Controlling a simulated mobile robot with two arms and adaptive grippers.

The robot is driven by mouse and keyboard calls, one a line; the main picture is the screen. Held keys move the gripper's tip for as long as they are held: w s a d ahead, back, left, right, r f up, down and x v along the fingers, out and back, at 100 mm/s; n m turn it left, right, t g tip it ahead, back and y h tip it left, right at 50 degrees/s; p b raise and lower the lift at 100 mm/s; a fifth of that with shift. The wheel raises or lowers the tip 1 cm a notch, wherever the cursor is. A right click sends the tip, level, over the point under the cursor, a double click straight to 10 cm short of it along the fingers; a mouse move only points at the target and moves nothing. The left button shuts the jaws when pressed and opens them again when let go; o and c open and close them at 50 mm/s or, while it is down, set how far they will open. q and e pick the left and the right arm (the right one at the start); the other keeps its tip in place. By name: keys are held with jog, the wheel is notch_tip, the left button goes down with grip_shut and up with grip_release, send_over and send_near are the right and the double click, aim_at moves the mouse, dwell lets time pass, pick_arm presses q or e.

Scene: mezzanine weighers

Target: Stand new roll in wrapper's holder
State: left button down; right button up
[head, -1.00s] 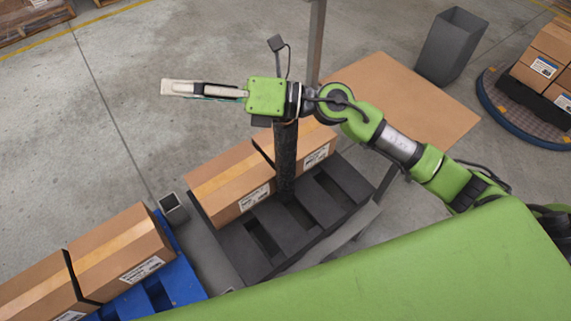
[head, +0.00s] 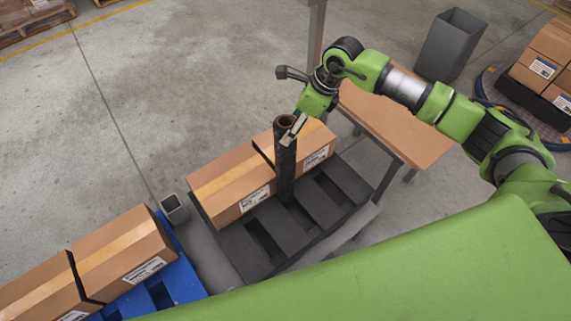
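A dark roll (head: 286,172) with a brown hollow core stands upright at the black pallet (head: 325,205), beside the strapped cartons. Its foot is against or on the pallet; I cannot tell which. My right gripper (head: 293,130) points down-left at the roll's upper end, with a pale finger overlapping its rim on the right side. I cannot tell whether it touches the roll or how far it is open. My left gripper is not in view. A round turntable (head: 535,132) with a blue edge, perhaps the wrapper's, is at the right; no holder is clearly recognisable.
Cartons (head: 228,188) lie on the black pallet, others (head: 120,250) on a blue pallet (head: 190,285) at lower left. A small open grey box (head: 174,209) stands between them. A brown table (head: 405,135), a post (head: 316,45) and a tall grey bin (head: 452,45) stand behind.

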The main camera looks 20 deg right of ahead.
jog(key=p+x, duration=0.2)
jog(key=x, duration=0.5)
jog(key=shift+p, duration=0.35)
jog(key=shift+s+d, duration=0.1)
jog(key=shift+s, duration=0.05)
grip_shut()
jog(key=shift+r, duration=0.1)
